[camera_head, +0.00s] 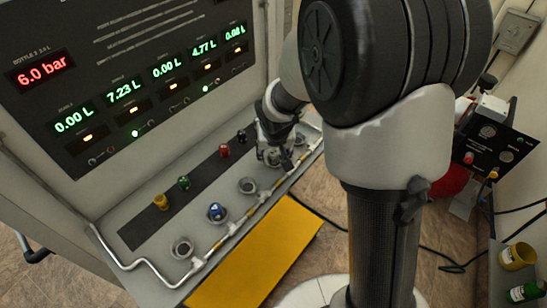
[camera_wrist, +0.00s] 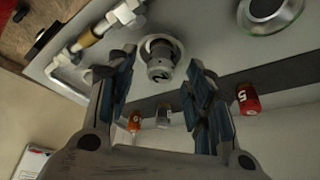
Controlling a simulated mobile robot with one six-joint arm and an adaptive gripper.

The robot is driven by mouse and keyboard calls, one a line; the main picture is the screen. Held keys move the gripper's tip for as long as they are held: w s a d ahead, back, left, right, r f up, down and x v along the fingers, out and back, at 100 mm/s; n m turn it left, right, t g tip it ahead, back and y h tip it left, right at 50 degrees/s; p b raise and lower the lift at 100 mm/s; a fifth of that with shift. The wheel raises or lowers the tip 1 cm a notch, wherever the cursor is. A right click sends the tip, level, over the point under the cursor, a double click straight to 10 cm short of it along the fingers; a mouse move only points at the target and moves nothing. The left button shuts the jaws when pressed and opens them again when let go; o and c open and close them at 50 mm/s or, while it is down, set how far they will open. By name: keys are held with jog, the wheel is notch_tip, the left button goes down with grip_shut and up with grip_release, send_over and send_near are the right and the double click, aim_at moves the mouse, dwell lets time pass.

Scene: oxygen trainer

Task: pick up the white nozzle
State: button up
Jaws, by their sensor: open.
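The white nozzle (camera_wrist: 159,68) is a short, greyish-white cylinder with a dark mark on it. In the wrist view it sits in a round metal socket (camera_wrist: 176,46) on the grey panel. My gripper (camera_wrist: 162,77) is open, with one finger at each side of the nozzle in the picture. I see gaps between the fingers and the nozzle and no clear contact. In the head view my gripper (camera_head: 277,153) is low over the far part of the panel's socket row, and I cannot make out the nozzle there.
A dark strip holds a yellow cap (camera_head: 161,202), a green cap (camera_head: 184,183) and a red cap (camera_head: 225,150). A blue nozzle (camera_head: 216,211) sits in a nearer socket. A pipe (camera_head: 235,231) runs along the panel's front edge. The upright display (camera_head: 130,60) stands behind.

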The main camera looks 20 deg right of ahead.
grip_shut()
dwell(0.5)
jog(key=shift+r, duration=0.1)
